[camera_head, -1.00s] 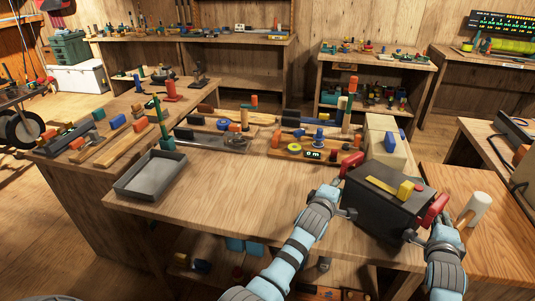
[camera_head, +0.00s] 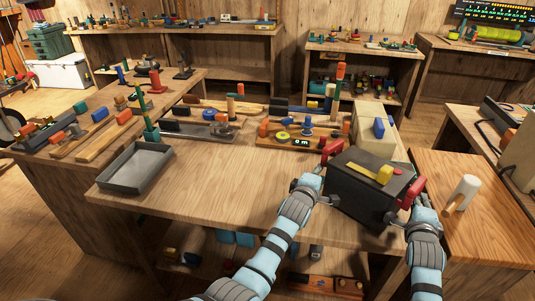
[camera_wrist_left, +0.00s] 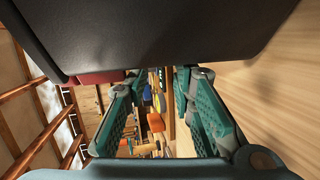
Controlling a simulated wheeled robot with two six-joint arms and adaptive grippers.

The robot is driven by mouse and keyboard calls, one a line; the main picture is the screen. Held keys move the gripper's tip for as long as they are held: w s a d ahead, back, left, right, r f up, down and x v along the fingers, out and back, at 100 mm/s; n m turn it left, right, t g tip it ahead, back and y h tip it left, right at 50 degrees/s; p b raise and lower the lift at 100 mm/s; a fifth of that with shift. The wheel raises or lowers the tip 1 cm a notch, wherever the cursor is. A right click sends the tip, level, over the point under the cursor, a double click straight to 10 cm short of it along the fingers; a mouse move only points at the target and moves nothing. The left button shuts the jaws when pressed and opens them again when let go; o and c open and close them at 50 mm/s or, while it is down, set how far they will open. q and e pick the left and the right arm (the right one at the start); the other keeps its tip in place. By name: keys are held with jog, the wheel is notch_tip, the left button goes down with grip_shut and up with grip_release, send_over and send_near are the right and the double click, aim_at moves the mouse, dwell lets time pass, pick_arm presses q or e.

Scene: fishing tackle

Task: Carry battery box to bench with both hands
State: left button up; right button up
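The battery box (camera_head: 360,195) is a dark box with red handles at its two ends and a yellow piece on top. It is at the right end of the wooden bench (camera_head: 215,200); I cannot tell whether it rests there or is just above. My left gripper (camera_head: 312,184) is beside the box's left end, below the left red handle (camera_head: 331,151). In the left wrist view its fingers (camera_wrist_left: 163,105) are apart with nothing between them, and the box (camera_wrist_left: 160,35) fills the top. My right gripper (camera_head: 421,205) is at the right red handle (camera_head: 411,191); its grip is unclear.
A grey tray (camera_head: 105,179) lies at the bench's left. A cream box (camera_head: 370,135), tackle pieces and a small display (camera_head: 301,142) stand behind the battery box. A lower wooden table (camera_head: 475,245) with a white-headed mallet (camera_head: 463,190) is at the right. The bench's middle is clear.

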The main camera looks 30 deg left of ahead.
pick_arm(q)
jog(key=shift+d+f+b, duration=0.3)
jog(key=shift+f+b, duration=0.15)
jog(key=shift+f, duration=0.2)
pick_arm(e)
jog(key=shift+a+f, duration=0.2)
jog(key=shift+f, duration=0.6)
pick_arm(q)
jog(key=shift+r, duration=0.15)
pick_arm(e)
jog(key=shift+r, duration=0.1)
pick_arm(q)
jog(key=shift+a, duration=0.6)
pick_arm(e)
jog(key=shift+d+r, duration=0.15)
jog(key=shift+d, duration=0.65)
pick_arm(q)
jog(key=o, duration=0.5)
jog(key=shift+a, duration=0.35)
jog(key=shift+c, duration=0.2)
pick_arm(e)
jog(key=shift+d+r, duration=0.1)
jog(key=shift+d, duration=0.4)
jog(key=o, duration=0.4)
jog(key=shift+o, duration=0.2)
pick_arm(q)
jog(key=o, duration=0.8)
